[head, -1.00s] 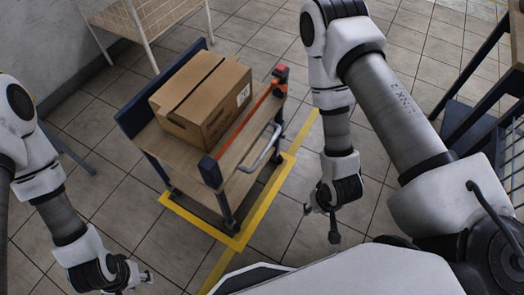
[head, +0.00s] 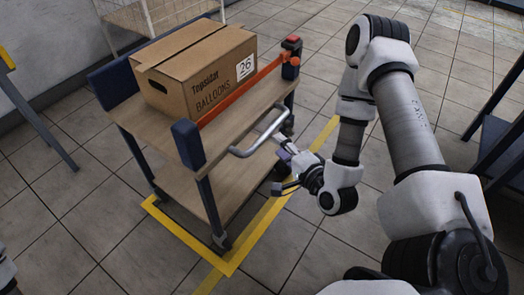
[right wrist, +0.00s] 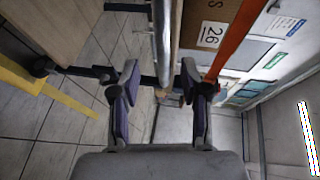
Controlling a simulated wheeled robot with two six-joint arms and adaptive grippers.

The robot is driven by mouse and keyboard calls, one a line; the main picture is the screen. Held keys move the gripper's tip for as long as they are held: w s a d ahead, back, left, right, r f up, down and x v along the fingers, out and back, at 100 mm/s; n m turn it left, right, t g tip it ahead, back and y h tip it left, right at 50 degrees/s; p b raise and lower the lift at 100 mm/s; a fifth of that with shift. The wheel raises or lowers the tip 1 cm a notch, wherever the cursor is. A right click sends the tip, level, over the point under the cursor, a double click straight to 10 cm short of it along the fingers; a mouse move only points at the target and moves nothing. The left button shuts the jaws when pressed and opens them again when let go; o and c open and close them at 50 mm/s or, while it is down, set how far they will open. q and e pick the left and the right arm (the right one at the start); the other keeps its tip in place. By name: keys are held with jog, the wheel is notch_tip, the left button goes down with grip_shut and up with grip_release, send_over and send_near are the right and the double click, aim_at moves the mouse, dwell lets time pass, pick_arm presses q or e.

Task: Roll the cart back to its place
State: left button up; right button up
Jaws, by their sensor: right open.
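The cart (head: 190,187) has two wooden shelves, dark blue corner posts and an orange bar (head: 243,92). It stands left of centre in the head view, its near wheel just inside a yellow floor outline (head: 186,240). A grey metal handle (head: 262,135) sticks out from its right side. My right gripper (head: 284,166) is open beside the handle. In the right wrist view, the handle (right wrist: 162,45) runs up between the fingers of the right gripper (right wrist: 160,76); contact cannot be told. My left gripper is out of view.
A cardboard balloon box (head: 195,75) marked 26 rests on the cart's top shelf. A white wire rack (head: 165,14) stands behind. A dark blue frame (head: 497,140) is at the right.

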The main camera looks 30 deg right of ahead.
aim_at(269, 135)
jog(key=w, duration=0.2)
jog(key=w+b, duration=0.1)
jog(key=w, duration=0.2)
jog(key=w+f, duration=0.1)
jog(key=w, duration=0.1)
jog(key=shift+w, duration=0.2)
grip_shut()
